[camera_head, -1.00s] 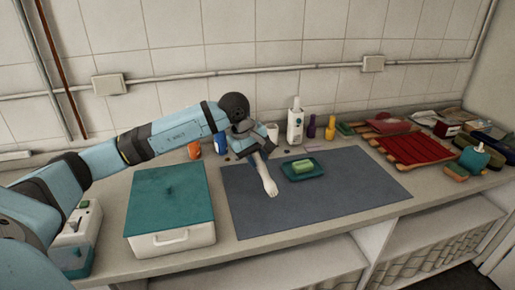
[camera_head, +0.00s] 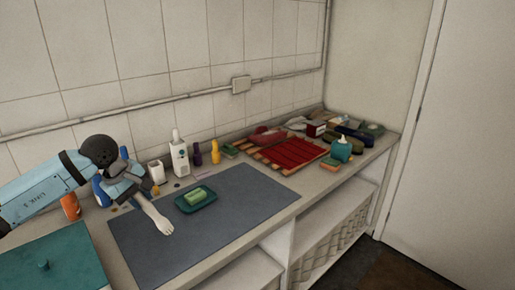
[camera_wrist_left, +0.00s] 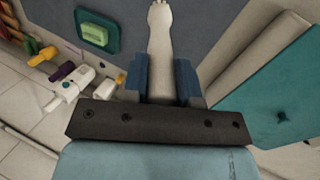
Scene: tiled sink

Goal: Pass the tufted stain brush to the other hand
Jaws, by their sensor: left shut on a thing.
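My left gripper (camera_head: 140,193) is shut on the tufted stain brush (camera_head: 155,215), a pale, long-handled thing with a lumpy end. The brush points out toward the front of the counter, above or on the dark grey mat (camera_head: 235,215); I cannot tell whether it touches. In the left wrist view, the brush (camera_wrist_left: 161,45) sticks straight out between the two blue fingers (camera_wrist_left: 161,82). The part of it between the fingers is partly hidden. My right gripper is in neither view.
A green soap (camera_head: 195,196) lies in a teal dish (camera_head: 211,204) on the mat. Bottles (camera_head: 180,160) stand behind it. The mat's right part is clear.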

